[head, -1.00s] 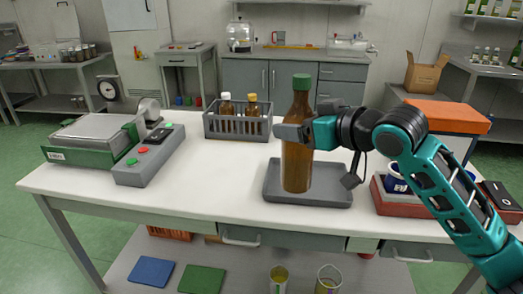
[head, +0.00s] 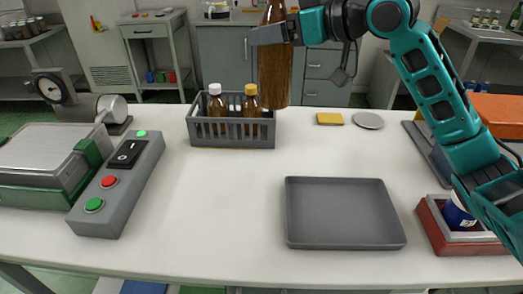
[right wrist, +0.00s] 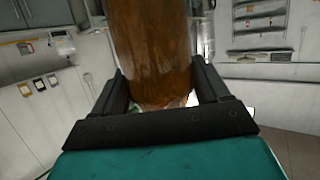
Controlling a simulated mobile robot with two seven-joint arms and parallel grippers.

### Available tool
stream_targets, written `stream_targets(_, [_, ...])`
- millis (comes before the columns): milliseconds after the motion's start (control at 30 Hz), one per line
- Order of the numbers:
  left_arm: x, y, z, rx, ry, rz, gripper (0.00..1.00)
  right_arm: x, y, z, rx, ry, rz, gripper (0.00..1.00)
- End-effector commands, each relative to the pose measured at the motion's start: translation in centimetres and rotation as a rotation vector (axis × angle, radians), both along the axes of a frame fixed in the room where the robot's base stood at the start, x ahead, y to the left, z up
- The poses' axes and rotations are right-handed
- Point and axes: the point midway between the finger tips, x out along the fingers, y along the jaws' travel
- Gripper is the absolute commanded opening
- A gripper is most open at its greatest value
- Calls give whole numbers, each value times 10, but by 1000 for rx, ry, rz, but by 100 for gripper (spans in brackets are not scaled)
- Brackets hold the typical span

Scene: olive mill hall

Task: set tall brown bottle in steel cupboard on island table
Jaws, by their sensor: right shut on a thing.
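The tall brown bottle (head: 274,82) is held upright by my right gripper (head: 272,36) above the white island table (head: 225,205), clear of its top. Its upper end is cut off by the top of the head view. In the right wrist view the brown bottle (right wrist: 155,50) stands between the two dark fingers of the right gripper (right wrist: 165,88). The grey tray (head: 345,213) on the table is empty. A grey cupboard with closed doors (head: 226,58) stands at the back wall; I cannot tell if it is the steel cupboard. My left gripper is not in view.
A scale (head: 40,160) and a button box (head: 118,185) are at the left. A red box (head: 465,240) is at the right. A yellow sponge (head: 330,118) lies at the back.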

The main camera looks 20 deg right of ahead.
Motion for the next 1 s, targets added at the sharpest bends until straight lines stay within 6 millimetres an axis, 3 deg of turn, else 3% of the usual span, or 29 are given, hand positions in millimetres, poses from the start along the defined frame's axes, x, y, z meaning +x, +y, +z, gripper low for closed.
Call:
stream_targets(167, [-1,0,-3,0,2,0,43,0,0,-7,4,-6,0,0])
stream_targets(700, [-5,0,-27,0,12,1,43,-1,0,-128,6,-4,-1,0])
stream_targets(1000, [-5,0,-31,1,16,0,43,0,0,-155,3,-10,0,0])
